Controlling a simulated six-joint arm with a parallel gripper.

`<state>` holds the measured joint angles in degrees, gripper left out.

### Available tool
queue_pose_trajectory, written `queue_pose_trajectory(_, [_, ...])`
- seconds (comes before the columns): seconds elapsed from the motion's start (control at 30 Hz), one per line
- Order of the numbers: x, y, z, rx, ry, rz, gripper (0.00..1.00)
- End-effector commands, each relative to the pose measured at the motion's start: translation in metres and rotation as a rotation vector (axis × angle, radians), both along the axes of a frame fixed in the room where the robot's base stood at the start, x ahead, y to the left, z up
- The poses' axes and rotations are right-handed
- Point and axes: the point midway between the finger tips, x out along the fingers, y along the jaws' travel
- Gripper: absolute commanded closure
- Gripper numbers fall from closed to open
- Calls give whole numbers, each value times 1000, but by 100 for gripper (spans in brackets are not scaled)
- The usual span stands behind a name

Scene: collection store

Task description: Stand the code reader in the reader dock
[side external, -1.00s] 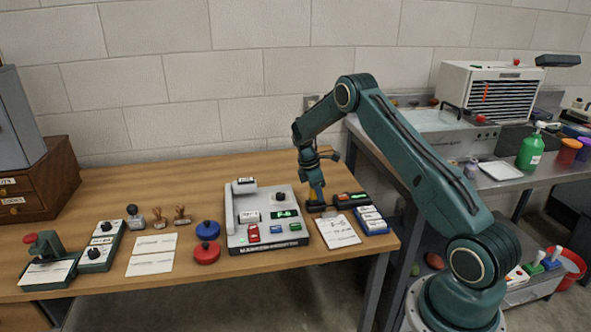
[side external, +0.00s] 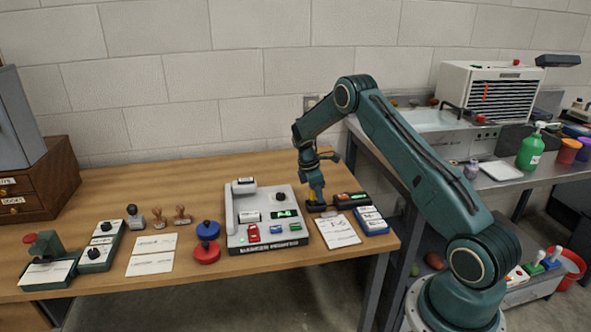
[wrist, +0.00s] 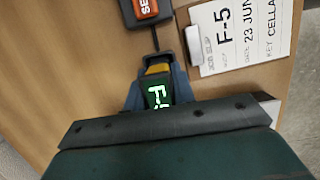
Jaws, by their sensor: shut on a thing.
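A grey machine (side external: 236,238) with a lit green display stands left of my gripper. A printed card (side external: 338,232) lies in front, with a blue tray (side external: 371,222) beside it. Stamps, cards and ink pots stand further left. The table behind is clear.

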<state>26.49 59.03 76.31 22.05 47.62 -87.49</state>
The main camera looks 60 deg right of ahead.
Motion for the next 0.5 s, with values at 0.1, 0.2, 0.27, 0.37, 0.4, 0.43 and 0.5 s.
queue_pose_trajectory(0.1, [0,0,-2,-1,-1,0,89])
queue_pose_trajectory(0.2, [0,0,-3,-1,-1,0,89])
queue_pose_trajectory(0.27, [0,0,-4,-1,-1,0,89])
queue_pose_trajectory(0.37, [0,0,-5,-1,-1,0,89])
queue_pose_trajectory(0.4, [0,0,-6,-1,-1,0,89])
queue_pose_trajectory(0.43, [0,0,-6,-1,-1,0,89])
queue_pose_trajectory(0.5, [1,0,-7,-1,-1,1,89])
